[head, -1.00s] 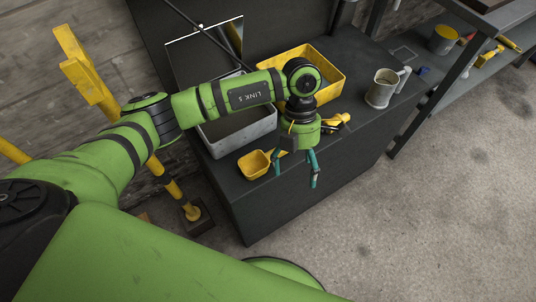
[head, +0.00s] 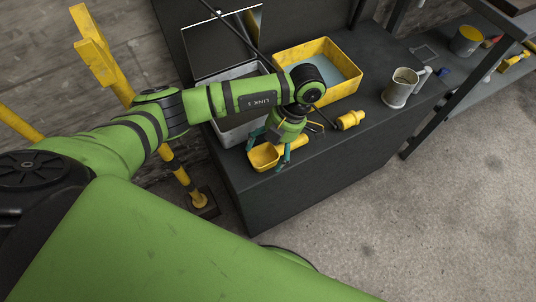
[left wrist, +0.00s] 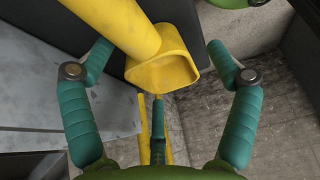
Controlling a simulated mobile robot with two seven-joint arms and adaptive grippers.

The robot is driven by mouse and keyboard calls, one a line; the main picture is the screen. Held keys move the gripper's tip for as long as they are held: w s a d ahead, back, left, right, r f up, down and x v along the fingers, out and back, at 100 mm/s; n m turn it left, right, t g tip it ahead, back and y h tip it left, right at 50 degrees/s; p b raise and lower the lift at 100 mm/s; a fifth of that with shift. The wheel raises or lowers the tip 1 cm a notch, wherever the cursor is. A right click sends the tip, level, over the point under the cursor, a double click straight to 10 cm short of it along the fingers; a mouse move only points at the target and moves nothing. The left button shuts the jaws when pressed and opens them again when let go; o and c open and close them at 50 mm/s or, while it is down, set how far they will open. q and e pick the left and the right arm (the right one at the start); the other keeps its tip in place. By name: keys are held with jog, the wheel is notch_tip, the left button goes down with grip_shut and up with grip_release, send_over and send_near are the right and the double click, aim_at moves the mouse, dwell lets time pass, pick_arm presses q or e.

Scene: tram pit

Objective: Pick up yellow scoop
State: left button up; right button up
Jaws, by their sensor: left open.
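The yellow scoop (head: 263,158) lies on the dark bench top near its front edge, its bowl to the left and its handle toward the right. My left gripper (head: 270,149) is open above the scoop, with teal fingers on either side of it and hiding part of it. In the left wrist view the scoop (left wrist: 160,72) shows between the spread fingers of the left gripper (left wrist: 160,46), with no finger visibly touching it. My right gripper is in neither view.
A grey bin (head: 232,130) and a yellow tray (head: 348,95) stand behind the scoop. A yellow tool (head: 351,120) lies to its right, and a grey jug (head: 401,88) stands farther right. A yellow post (head: 95,47) rises at the left.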

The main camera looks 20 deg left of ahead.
pick_arm(q)
jog(key=c, duration=1.2)
jog(key=shift+s, duration=0.1)
